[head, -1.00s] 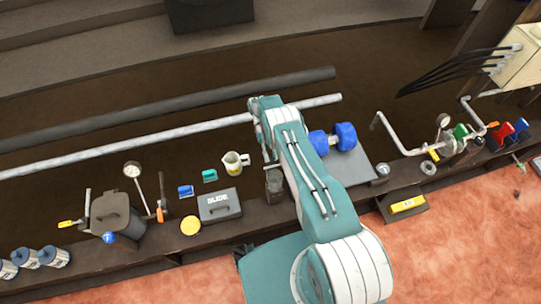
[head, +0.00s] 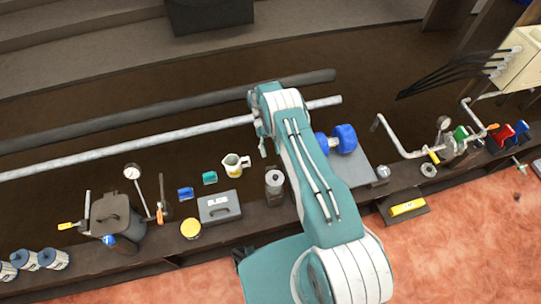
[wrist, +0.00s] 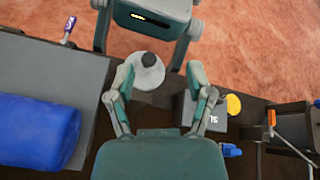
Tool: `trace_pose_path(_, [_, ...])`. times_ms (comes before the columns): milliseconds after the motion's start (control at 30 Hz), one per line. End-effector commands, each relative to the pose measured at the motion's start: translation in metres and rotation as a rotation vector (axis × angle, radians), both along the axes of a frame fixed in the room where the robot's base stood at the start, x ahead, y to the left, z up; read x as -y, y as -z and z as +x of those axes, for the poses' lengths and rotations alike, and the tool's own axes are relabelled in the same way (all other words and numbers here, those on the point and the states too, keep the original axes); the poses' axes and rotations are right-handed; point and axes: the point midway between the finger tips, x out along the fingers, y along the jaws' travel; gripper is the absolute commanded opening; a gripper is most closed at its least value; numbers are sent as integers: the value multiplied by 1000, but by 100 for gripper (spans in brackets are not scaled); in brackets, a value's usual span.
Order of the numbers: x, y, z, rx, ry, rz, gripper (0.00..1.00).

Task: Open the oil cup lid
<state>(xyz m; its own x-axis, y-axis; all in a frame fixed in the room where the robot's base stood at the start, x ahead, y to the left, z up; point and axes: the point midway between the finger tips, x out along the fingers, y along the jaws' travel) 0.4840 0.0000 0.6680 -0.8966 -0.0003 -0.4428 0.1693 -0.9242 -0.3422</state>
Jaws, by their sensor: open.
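The oil cup (head: 275,187) is a small dark grey canister on the bench, just left of my arm in the head view. A pale round top with a dark knob shows on it, which I take for its lid (wrist: 150,72); it looks closed. My gripper (wrist: 162,78) is open in the wrist view, with the lid between its fingers and nearer the left one. I cannot tell whether that finger touches it. In the head view my gripper (head: 262,147) hangs above and behind the cup, partly hidden by my arm.
A grey case (head: 219,207) and a yellow round tin (head: 190,229) stand left of the cup, a jug (head: 236,165) behind it. A blue dumbbell (head: 344,138) lies on a grey plate (head: 348,178) to the right. Pipes run behind the bench.

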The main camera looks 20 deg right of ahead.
Motion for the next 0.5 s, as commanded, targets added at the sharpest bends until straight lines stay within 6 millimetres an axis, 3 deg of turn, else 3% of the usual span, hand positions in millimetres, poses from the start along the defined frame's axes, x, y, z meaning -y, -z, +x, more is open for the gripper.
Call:
trace_pose_path(200, [0, -35, 1, 1, 0, 0, 67])
trace_pose_path(500, [0, -49, 1, -1, 0, 0, 67])
